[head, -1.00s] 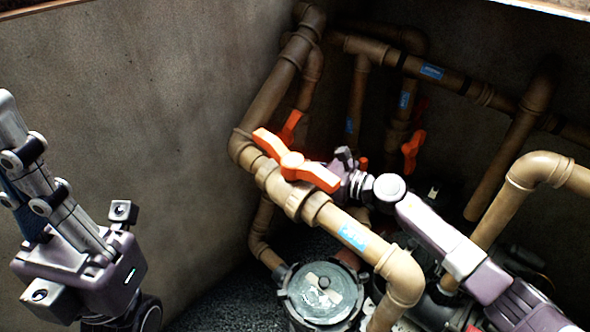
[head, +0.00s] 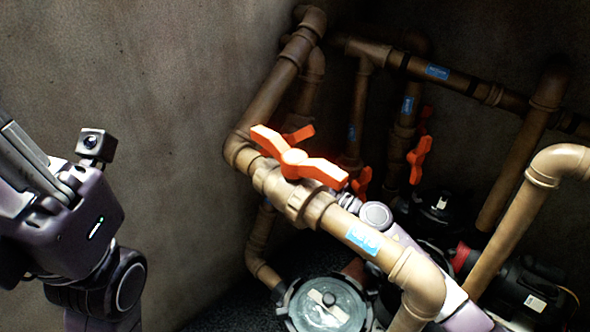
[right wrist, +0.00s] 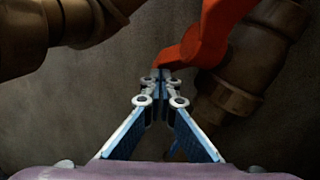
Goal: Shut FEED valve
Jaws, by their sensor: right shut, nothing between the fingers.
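An orange two-winged valve handle (head: 295,163) sits on the near tan pipe in the head view, lying roughly along that pipe. Several more orange handles show behind it, one at the back (head: 418,158) and one low behind the pipe (head: 361,183). I cannot read which is FEED. My right gripper is hidden behind the near pipe in the head view. In the right wrist view my right gripper (right wrist: 160,76) is shut and empty, its tips close beside an orange-red handle (right wrist: 205,42); contact is unclear. My left gripper (head: 22,165) is at the left edge, partly cut off.
The near pipe's blue label (head: 363,238) is too blurred to read. A round-lidded pot (head: 328,304) stands below. A dark pump (head: 510,285) and a tall bent pipe (head: 525,205) stand right. Bare concrete wall (head: 170,130) fills the left.

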